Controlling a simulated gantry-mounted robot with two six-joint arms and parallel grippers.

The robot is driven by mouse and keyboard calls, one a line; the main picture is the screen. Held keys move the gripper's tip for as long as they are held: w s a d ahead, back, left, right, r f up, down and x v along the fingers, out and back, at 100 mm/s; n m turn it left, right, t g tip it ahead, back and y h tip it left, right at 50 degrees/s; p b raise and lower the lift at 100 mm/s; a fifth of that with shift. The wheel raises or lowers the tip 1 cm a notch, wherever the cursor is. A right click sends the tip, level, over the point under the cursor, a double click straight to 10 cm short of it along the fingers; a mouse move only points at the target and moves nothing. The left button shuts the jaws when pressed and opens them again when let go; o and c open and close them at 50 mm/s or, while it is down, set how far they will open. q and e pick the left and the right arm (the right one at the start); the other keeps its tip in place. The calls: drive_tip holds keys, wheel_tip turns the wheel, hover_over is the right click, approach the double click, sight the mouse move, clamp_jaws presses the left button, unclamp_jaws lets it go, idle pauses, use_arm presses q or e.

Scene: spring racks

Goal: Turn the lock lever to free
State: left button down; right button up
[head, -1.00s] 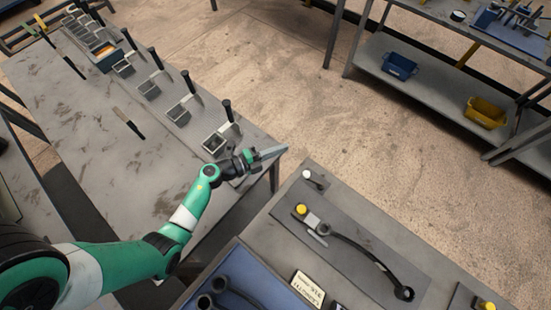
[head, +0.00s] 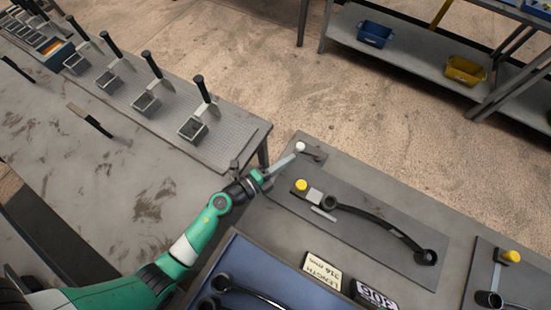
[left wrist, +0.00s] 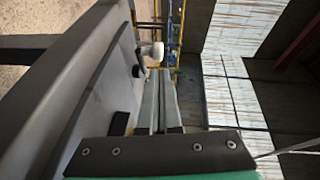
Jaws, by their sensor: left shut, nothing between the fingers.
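A small dark lever (head: 316,155) with a white knob (head: 300,147) sits at the far left corner of the grey bench; the knob also shows in the left wrist view (left wrist: 156,50). I take it to be the lock lever; no label on it can be read. My left gripper (head: 291,159) is shut and empty, its long grey fingers pointing at the knob. In the left wrist view the fingertips (left wrist: 158,72) end just short of the knob or at it; I cannot tell whether they touch. My right gripper is not in view.
Beside the lever lies a dark plate (head: 350,245) with a yellow knob (head: 301,186) and a curved black arm (head: 385,228). Label blocks (head: 323,270) and a blue tray (head: 240,258) are nearer. A bench with several black-handled scoops (head: 192,129) stands left.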

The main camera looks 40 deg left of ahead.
sight(297, 147)
use_arm(q)
drive_tip(key=shift+x, duration=1.3)
drive_tip(key=shift+a, duration=0.1)
drive_tip(key=shift+w+a+r+p, duration=0.15)
drive_tip(key=shift+w+a+p, duration=0.25)
drive_tip(key=shift+w+a, duration=0.45)
drive_tip(key=shift+w, duration=0.1)
drive_tip(key=shift+s, duration=0.1)
